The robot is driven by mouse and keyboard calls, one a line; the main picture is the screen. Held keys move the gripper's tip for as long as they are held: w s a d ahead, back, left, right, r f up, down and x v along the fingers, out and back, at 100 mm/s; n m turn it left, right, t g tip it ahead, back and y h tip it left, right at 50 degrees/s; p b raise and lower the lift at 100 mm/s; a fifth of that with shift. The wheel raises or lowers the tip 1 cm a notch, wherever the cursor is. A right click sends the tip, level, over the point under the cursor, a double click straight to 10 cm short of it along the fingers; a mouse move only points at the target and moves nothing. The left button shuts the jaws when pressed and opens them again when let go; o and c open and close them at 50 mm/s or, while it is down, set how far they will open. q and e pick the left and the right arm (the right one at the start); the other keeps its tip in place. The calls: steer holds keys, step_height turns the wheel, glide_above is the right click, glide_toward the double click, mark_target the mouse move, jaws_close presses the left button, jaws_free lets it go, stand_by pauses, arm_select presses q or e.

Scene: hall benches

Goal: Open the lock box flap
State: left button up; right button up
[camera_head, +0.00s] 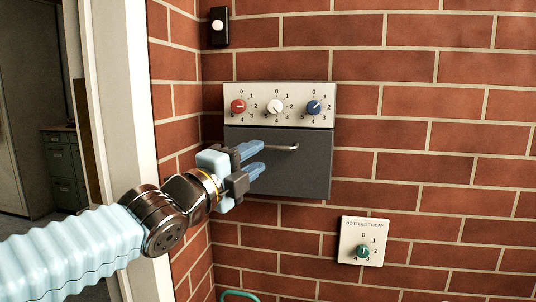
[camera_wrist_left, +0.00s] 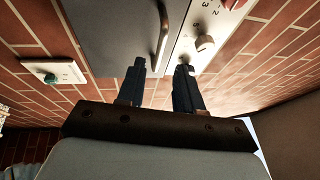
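The lock box has a white panel (camera_head: 252,90) with red (camera_head: 238,106), white (camera_head: 275,106) and blue (camera_head: 314,107) dials. Below it the dark grey flap (camera_head: 310,175) looks closed, flush with the box front. A metal bar handle (camera_head: 283,147) runs across the flap's upper part. My left gripper (camera_head: 262,156) is open in front of the flap, by the handle's left end, and hides part of the flap. In the left wrist view the two fingers (camera_wrist_left: 160,68) are apart and the handle (camera_wrist_left: 163,30) lines up with the gap between them; contact cannot be told. My right gripper is out of view.
A small white panel marked "BOTTLES TODAY" (camera_head: 362,228) with a green dial is on the brick wall, below right of the box. A black switch with a white button (camera_head: 218,26) is above left. A pale door frame (camera_head: 125,120) stands at the left.

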mark_target(271, 146)
arm_select(q)
steer(key=x, duration=0.4)
steer(key=shift+d, duration=0.1)
steer(key=shift+w+d+r+p, duration=0.1)
steer(key=shift+w+d+p, duration=0.2)
steer(key=shift+w, duration=0.2)
jaws_close()
steer(key=shift+r, duration=0.1)
stand_by(0.8)
